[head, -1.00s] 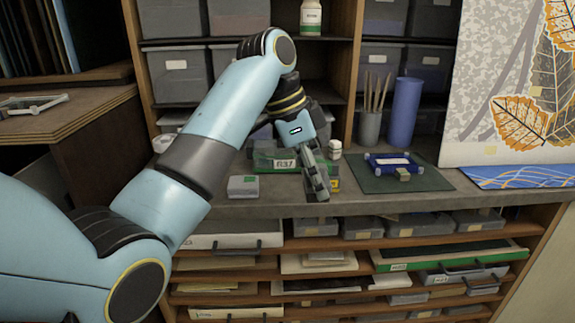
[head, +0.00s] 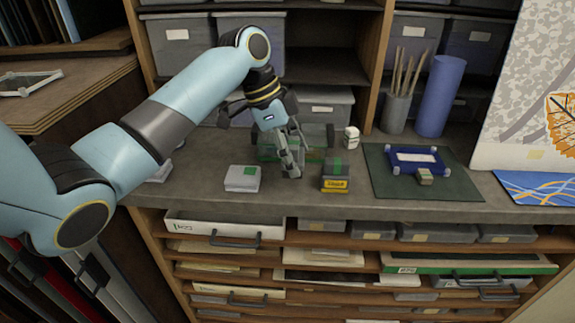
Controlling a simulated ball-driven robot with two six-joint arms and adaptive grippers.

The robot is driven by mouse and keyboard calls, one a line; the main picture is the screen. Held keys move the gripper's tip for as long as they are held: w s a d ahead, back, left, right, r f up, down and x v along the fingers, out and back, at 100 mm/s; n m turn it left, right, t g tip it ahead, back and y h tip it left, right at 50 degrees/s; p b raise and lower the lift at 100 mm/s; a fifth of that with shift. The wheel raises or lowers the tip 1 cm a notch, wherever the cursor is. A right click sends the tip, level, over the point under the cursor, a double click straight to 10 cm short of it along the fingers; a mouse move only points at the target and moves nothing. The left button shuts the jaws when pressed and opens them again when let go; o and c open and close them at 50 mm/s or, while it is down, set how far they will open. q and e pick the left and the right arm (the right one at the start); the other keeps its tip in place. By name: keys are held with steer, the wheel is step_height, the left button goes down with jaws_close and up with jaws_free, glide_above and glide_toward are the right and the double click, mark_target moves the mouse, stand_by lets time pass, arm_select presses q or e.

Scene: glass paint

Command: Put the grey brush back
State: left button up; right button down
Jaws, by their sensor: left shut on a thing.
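My left gripper (head: 291,165) is low over the grey worktop (head: 210,195), in front of a dark green-and-grey case. Its fingers point down and are shut on a small grey thing that looks to be the grey brush; its outline blends with the fingers, so little of it can be told apart. A grey cup (head: 396,113) with several upright wooden brush handles (head: 408,70) stands at the back right of the worktop, well away from the gripper. My right gripper is not in view.
A blue frame (head: 416,160) and a small block (head: 425,177) lie on a dark green mat (head: 385,183). A blue cylinder (head: 440,95) stands beside the cup.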

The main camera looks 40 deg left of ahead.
mark_target(287, 187)
arm_select(q)
steer(key=shift+s+a+f, duration=0.25)
steer(key=shift+a+f, duration=0.2)
steer(key=shift+a, duration=0.05)
step_height(287, 187, down, 3)
steer(key=shift+f+p, duration=0.2)
steer(key=shift+p, duration=0.35)
steer(key=shift+f, duration=0.2)
steer(key=o, duration=0.7)
steer(key=shift+f, duration=0.15)
steer(key=shift+c, duration=0.2)
steer(key=o, duration=0.4)
steer(key=shift+o, duration=0.3)
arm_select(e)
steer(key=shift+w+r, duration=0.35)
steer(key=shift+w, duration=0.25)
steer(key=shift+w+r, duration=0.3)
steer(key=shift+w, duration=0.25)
